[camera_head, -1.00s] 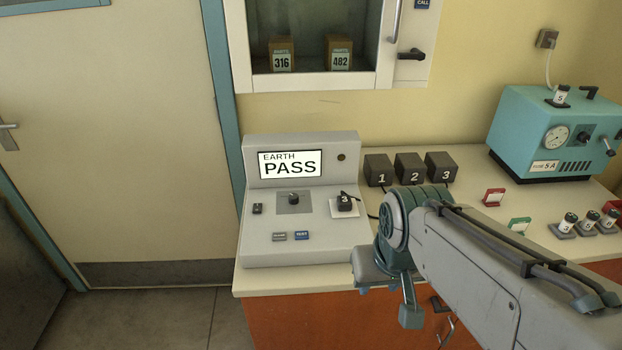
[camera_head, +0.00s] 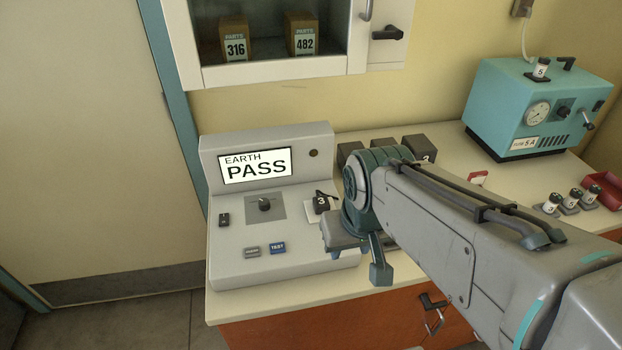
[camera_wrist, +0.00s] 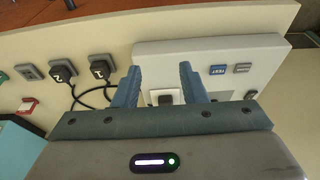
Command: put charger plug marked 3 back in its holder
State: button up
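The charger plug marked 3 (camera_head: 321,203) is a black block with a white 3, sitting on a white socket plate of the grey tester (camera_head: 285,232). In the wrist view a dark shape on the white plate, likely that plug (camera_wrist: 165,99), shows partly between my gripper's fingers. My gripper (camera_wrist: 160,68) is open with nothing gripped; its height above the tester is hard to tell. Plugs marked 1 (camera_wrist: 102,68) and 2 (camera_wrist: 62,70) sit in grey holders on the counter. Beside them is an empty grey holder (camera_wrist: 30,72).
Black blocks, one marked 3 (camera_head: 420,152), stand behind my arm. The tester screen (camera_head: 255,166) reads EARTH PASS. A teal device (camera_head: 535,110) stands at the right. A wall cabinet (camera_head: 290,72) hangs above. Black cords lie near plugs 1 and 2.

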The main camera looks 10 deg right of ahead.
jog(key=o, duration=0.3)
jog(key=shift+w+r, duration=0.1)
jog(key=w+r+g+p, duration=0.1)
jog(key=w+r+p, duration=0.2)
jog(key=w+p, duration=0.45)
jog(key=g+p, duration=0.2)
jog(key=p, duration=0.3)
send_over(321, 201)
notch_tip(321, 201, down, 4)
jog(key=shift+w+r, duration=0.1)
jog(key=shift+r, duration=0.05)
notch_tip(321, 201, down, 9)
jog(key=b, duration=0.6)
jog(key=shift+b, duration=0.35)
